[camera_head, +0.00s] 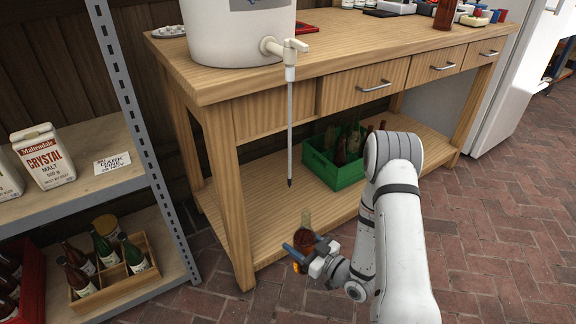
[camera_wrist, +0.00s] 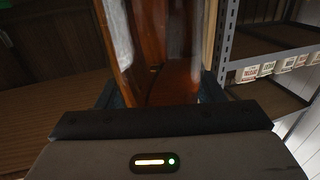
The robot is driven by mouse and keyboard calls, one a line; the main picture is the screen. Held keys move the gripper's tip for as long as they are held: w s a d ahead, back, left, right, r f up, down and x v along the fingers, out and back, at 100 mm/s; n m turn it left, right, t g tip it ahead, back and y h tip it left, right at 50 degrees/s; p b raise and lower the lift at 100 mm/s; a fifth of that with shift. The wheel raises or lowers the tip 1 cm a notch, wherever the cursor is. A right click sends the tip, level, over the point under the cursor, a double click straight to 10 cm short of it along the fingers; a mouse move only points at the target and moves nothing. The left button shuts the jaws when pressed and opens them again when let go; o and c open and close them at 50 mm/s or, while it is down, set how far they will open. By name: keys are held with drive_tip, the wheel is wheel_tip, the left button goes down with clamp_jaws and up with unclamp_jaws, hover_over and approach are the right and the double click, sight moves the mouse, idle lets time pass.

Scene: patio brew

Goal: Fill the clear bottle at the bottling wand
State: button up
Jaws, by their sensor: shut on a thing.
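My gripper (camera_head: 306,248) is shut on the clear bottle (camera_head: 305,238), near the lower front of the workbench. The bottle looks roughly upright, with a pale clear neck and an amber-brown lower part. Its body fills the upper middle of the wrist view (camera_wrist: 160,50), between dark fingers; its mouth is out of that frame. The bottling wand (camera_head: 290,130) hangs straight down from the tap (camera_head: 284,48) of the white bucket (camera_head: 228,35). In the head view its dark tip shows above and slightly left of the bottle's mouth, apart from it.
The wooden workbench (camera_head: 240,82) has a low shelf with a green crate (camera_head: 335,172) of bottles. A metal rack (camera_head: 135,110) at left holds a malt carton (camera_head: 45,155) and a wooden bottle crate (camera_head: 115,285). Brick floor (camera_head: 500,240) is open at right.

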drive_tip(key=s+d+b, duration=0.1)
drive_tip(key=s+d, duration=0.3)
drive_tip(key=s, duration=0.2)
drive_tip(key=shift+s+d+b, duration=0.3)
drive_tip(key=shift+s, duration=0.1)
idle(0.5)
